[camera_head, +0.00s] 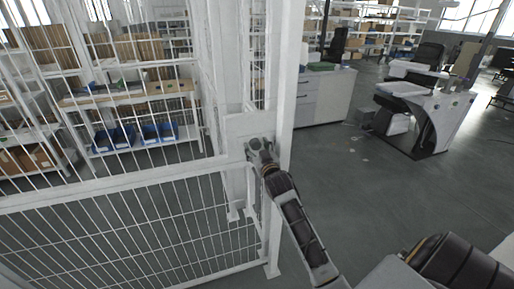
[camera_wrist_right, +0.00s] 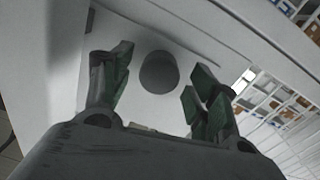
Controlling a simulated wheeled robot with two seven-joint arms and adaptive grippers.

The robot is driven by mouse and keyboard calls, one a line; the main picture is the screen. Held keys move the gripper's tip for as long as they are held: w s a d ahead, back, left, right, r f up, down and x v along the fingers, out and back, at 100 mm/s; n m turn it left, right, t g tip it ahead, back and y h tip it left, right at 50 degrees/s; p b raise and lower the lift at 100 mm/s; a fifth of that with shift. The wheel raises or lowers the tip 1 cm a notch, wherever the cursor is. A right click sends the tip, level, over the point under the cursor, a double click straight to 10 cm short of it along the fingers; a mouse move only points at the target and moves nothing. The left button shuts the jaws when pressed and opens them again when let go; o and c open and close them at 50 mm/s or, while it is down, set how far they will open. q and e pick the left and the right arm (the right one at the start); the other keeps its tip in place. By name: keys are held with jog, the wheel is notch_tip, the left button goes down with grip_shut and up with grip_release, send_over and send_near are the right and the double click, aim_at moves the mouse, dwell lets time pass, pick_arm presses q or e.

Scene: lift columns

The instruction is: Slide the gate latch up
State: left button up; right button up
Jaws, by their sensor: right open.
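The white wire gate (camera_head: 140,190) stands at the left in the head view. A white latch plate (camera_head: 240,126) sits at its post. My right gripper (camera_head: 257,146) is at this plate, partly covering it. In the right wrist view, a dark round knob (camera_wrist_right: 159,72) stands out on the white plate (camera_wrist_right: 140,38). The open fingers of my right gripper (camera_wrist_right: 155,85) are on either side of the knob, with gaps visible to both sides. I cannot tell how deep the knob lies between them. My left gripper is not in view.
A white gate post (camera_head: 285,75) rises close beside my right gripper. Shelves with blue bins (camera_head: 135,136) stand behind the wire. A white cabinet (camera_head: 322,97) and a white machine (camera_head: 425,112) stand at the right. Grey floor (camera_head: 375,195) between is clear.

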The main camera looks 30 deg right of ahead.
jog(key=shift+w, duration=0.25)
grip_shut()
dwell(0.4)
